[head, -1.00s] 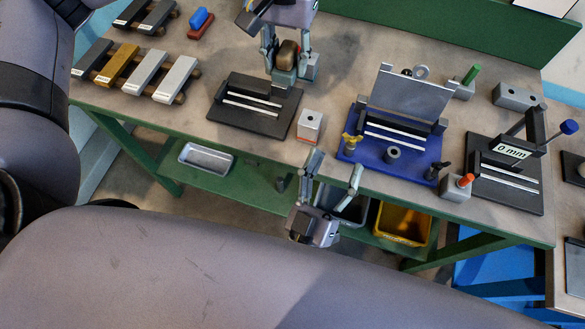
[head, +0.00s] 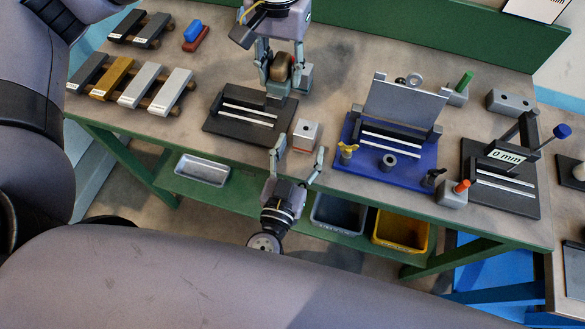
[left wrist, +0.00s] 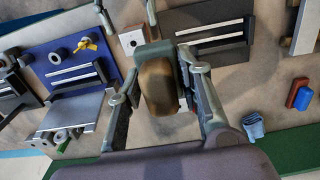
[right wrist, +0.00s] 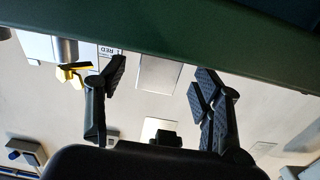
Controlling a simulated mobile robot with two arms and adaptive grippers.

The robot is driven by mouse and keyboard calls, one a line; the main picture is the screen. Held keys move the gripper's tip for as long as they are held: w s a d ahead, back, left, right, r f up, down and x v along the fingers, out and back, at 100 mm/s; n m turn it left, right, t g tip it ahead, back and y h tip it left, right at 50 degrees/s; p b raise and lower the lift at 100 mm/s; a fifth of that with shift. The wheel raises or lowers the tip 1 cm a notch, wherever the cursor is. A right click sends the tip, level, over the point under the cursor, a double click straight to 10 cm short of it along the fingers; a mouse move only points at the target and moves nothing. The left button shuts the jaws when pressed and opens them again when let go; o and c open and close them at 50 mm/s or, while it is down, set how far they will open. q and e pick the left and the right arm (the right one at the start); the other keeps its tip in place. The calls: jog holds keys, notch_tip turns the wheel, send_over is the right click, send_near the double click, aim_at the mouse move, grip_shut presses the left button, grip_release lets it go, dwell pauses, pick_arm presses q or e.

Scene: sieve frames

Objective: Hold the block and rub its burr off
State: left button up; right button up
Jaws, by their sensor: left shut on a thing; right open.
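The block (head: 307,135) is a small pale grey cube with a dark hole on top and a reddish line low on its side. It stands near the table's front edge, and shows also in the left wrist view (left wrist: 132,40). My left gripper (head: 279,76) is shut on a brown, rounded tool with a grey base (left wrist: 158,85), held above the table behind the block. My right gripper (head: 298,155) is open, in front of the table edge, its fingers spread toward either side of the block. The burr is too small to make out.
A black fixture with pale rails (head: 232,123) lies left of the block. A blue fixture (head: 425,157) with an upright plate lies to the right, and a black gauge stand marked 0 mm (head: 510,195) beyond it. Bars rest on racks at the left. Bins (head: 400,233) sit below.

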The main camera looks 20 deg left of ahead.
aim_at(302, 144)
jog(key=shift+w+d, duration=0.1)
jog(key=shift+w, duration=2.2)
jog(key=shift+c, duration=0.6)
grip_shut()
dwell(0.5)
